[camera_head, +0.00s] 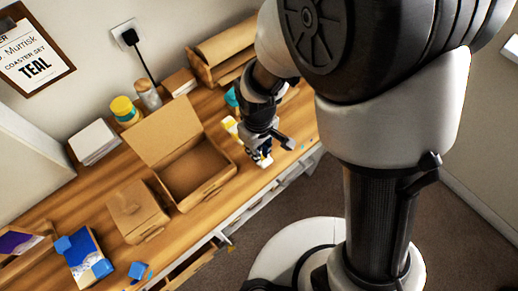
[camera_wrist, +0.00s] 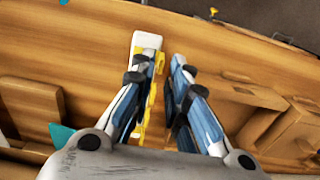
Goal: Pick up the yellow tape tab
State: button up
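Yellow pieces (camera_wrist: 159,62) show along a white strip (camera_wrist: 146,40) on the wooden bench in the wrist view, partly hidden behind my left finger. I cannot tell which piece is the tape tab. In the head view, yellow and white (camera_head: 230,125) shows beside my gripper (camera_head: 262,158), and a white end shows by the fingertips. My gripper (camera_wrist: 166,56) is open, pointing down at the bench. Its left finger overlaps the strip in the picture, and bare wood shows between the fingertips. Whether the finger touches the strip cannot be told.
An open cardboard box (camera_head: 205,180) stands left of my gripper, with a smaller carton (camera_head: 138,210) beside it. A yellow-lidded jar (camera_head: 124,110), a bottle (camera_head: 148,95) and white sheets (camera_head: 94,142) stand at the back. A teal piece (camera_wrist: 62,136) lies on the bench.

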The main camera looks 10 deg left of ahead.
jog(key=f, duration=0.1)
jog(key=f+b, duration=0.1)
jog(key=f, duration=0.1)
jog(key=f+b, duration=0.1)
jog(key=f, duration=0.1)
jog(key=shift+a+f, duration=0.1)
jog(key=shift+a, duration=0.15)
jog(key=shift+c, duration=0.2)
grip_shut()
